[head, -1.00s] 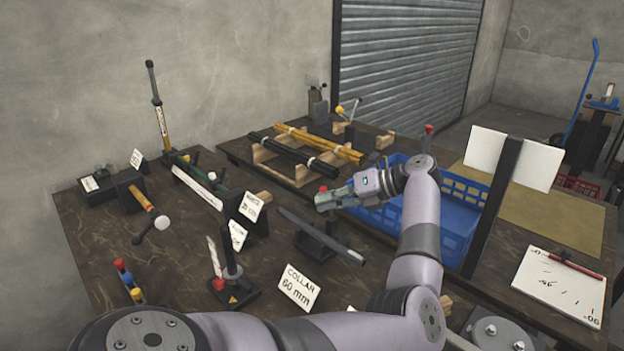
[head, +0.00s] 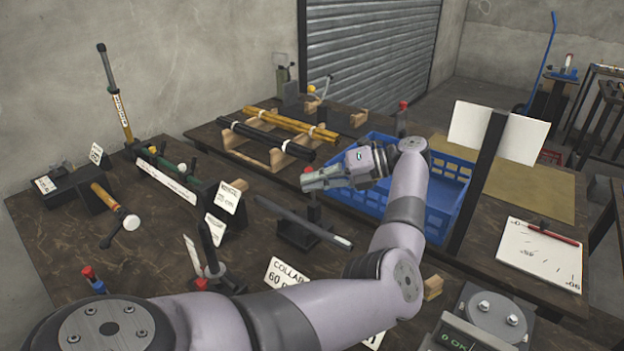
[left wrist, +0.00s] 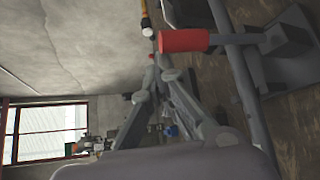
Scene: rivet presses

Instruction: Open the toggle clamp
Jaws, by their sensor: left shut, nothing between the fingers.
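What looks like the toggle clamp (head: 299,236) is a dark base with an upright and a red-tipped handle (head: 308,169). A long dark bar (head: 320,231) lies across it. The red grip also shows large in the left wrist view (left wrist: 184,40), just beside the fingers, on a grey arm from a dark block. My left gripper (head: 306,183) is shut and empty. In the head view its fingertips overlap the handle just below the red tip, and contact cannot be told. Its fingers also show in the left wrist view (left wrist: 156,76). My right gripper is not in view.
A blue crate (head: 437,212) stands behind and right of my left gripper. A hammer (head: 107,200), a green fixture (head: 165,176) and a small upright stand (head: 210,247) are at the left. Black and yellow rods (head: 266,141) lie on wooden rests behind. A dark post (head: 480,180) rises at right.

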